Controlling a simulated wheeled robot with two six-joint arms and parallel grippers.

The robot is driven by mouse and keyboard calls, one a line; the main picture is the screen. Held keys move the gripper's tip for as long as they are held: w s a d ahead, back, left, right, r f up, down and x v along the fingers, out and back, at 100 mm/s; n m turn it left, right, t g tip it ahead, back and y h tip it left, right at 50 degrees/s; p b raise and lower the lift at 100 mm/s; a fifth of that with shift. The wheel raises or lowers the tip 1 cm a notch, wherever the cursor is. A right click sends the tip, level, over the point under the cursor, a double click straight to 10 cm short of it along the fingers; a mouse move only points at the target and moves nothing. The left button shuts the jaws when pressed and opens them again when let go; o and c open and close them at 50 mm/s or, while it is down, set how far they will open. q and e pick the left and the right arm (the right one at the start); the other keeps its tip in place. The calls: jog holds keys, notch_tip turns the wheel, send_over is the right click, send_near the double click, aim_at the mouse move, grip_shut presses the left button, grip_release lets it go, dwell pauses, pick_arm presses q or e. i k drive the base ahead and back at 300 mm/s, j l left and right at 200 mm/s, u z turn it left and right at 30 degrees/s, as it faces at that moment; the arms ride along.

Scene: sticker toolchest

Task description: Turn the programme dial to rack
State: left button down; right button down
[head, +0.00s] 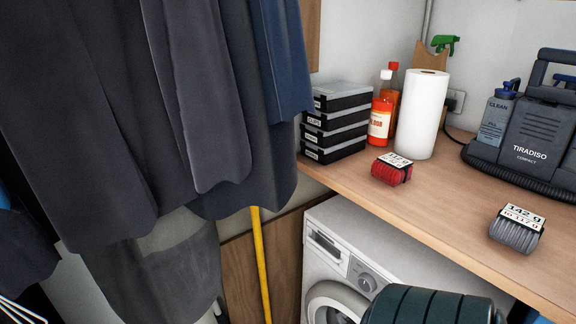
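A white washing machine (320,262) stands under the wooden worktop at the lower middle. Its round programme dial (367,282) is on the front panel, to the right of a drawer and small label area. The dial's markings and pointer are too small to read, so I cannot tell its setting. The round door (335,303) below is cut off by the bottom edge. Neither of my grippers is in view.
A dark green ribbed object (428,306) partly covers the machine's right side. Dark clothes (130,110) hang at left, beside a yellow pole (261,265). The worktop (440,195) holds stacked cases (335,120), bottles, a paper roll (420,112), two labelled spools and a grey TIRADISO machine (535,130).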

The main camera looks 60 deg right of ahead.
aim_at(366, 283)
jog(key=z, duration=2.7)
